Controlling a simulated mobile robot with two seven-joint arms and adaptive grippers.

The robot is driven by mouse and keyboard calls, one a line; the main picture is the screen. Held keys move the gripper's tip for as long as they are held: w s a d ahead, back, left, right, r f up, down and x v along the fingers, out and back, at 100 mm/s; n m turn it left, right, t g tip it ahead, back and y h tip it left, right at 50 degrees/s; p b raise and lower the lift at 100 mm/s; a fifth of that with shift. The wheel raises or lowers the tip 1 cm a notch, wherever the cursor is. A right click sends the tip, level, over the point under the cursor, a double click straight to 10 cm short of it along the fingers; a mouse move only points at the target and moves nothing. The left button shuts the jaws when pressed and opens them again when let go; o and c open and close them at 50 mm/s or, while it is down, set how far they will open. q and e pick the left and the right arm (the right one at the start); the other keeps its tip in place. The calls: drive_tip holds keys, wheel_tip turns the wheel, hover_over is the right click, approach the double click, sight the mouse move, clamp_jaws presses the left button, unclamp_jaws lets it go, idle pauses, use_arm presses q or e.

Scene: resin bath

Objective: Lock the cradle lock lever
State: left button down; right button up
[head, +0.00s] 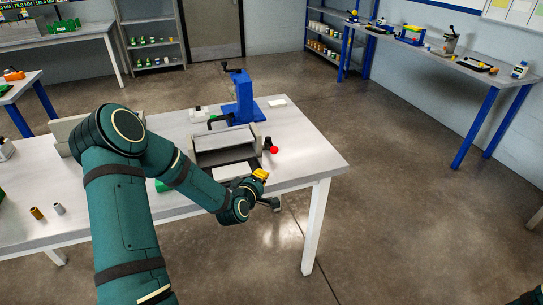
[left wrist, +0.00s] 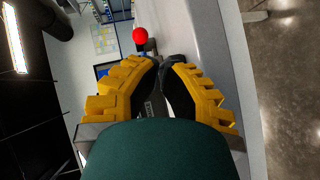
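The cradle (head: 226,151) is a grey box-like fixture on the white table, next to a blue upright stand. The lock lever's red knob (head: 274,150) sits at the cradle's right side on a short dark arm. In the left wrist view the red knob (left wrist: 140,35) shows just beyond the fingertips, a little left of the gap. My left gripper (head: 262,174), with yellow fingers, is in front of the knob near the table's right edge. In the left wrist view the fingers (left wrist: 165,65) are apart by a narrow gap, with nothing held. My right gripper is out of view.
The blue stand (head: 241,100) with a dark handle rises behind the cradle. Small cylinders (head: 58,208) stand at the table's front left. The floor right of the table (head: 400,190) is clear.

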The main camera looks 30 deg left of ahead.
use_arm(q)
drive_tip(key=a+r, duration=0.1)
drive_tip(key=a+r+n+y, duration=0.1)
drive_tip(key=a, duration=0.1)
drive_tip(key=a+r+n+t+y, duration=0.1)
drive_tip(key=a, duration=0.1)
drive_tip(key=shift+a+r, duration=0.1)
drive_tip(key=shift+a, duration=0.1)
drive_tip(key=shift+s, duration=0.1)
drive_tip(key=b, duration=0.1)
approach(272, 145)
drive_tip(key=a, duration=0.4)
drive_tip(key=shift+w+a+r, duration=0.2)
drive_tip(key=shift+w, duration=0.05)
drive_tip(key=w, duration=0.2)
drive_tip(key=w+d, duration=0.1)
drive_tip(key=shift+d+f, duration=0.1)
drive_tip(key=shift+f, duration=0.2)
drive_tip(key=shift+w+d+f, duration=0.1)
drive_tip(key=shift+w+d, duration=0.15)
drive_tip(key=shift+w, duration=0.25)
